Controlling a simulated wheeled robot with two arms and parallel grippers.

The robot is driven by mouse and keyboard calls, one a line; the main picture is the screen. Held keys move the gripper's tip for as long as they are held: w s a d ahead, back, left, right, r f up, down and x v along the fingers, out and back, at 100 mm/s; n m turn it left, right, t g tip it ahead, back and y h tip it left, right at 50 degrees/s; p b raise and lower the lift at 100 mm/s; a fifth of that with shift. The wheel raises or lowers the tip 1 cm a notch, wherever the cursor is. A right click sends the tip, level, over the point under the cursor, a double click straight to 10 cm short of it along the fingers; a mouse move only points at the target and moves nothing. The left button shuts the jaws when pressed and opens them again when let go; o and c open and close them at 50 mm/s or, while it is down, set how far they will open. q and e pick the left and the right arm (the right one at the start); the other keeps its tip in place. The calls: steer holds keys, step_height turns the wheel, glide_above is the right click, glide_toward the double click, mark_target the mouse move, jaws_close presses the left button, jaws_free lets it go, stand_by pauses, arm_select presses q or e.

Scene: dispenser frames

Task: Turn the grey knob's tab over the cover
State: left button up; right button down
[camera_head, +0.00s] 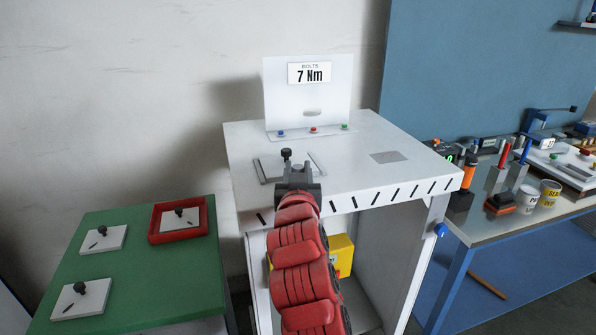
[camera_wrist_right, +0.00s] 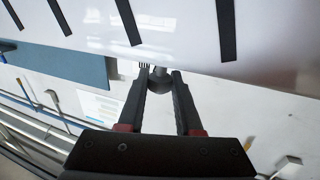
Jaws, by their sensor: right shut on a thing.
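My right gripper (camera_head: 298,168) reaches over the front of the white cabinet top (camera_head: 235,140). In the right wrist view its two dark fingers (camera_wrist_right: 160,78) close on a small dark grey round piece, which looks like the grey knob (camera_wrist_right: 160,73). The fingers hide much of it, and its tab cannot be made out. In the head view a black knob on a short stem (camera_head: 286,154) stands just beyond the gripper, between two grey strips. The gripper hides what lies under it, so the cover cannot be told clearly. My left gripper is not in view.
An upright white panel labelled 7 Nm (camera_head: 308,95) stands behind, with small coloured buttons at its foot. A green table (camera_head: 130,265) at left holds white plates with black knobs, one in a red tray (camera_head: 155,238). A crowded workbench (camera_head: 480,230) stands at right.

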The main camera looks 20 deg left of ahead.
steer(key=c, duration=0.6)
jaws_free()
steer(key=shift+s, duration=0.1)
steer(key=b+v, duration=1.1)
steer(key=v, duration=0.6)
steer(key=shift+b, duration=0.3)
steer(key=shift+s, duration=0.1)
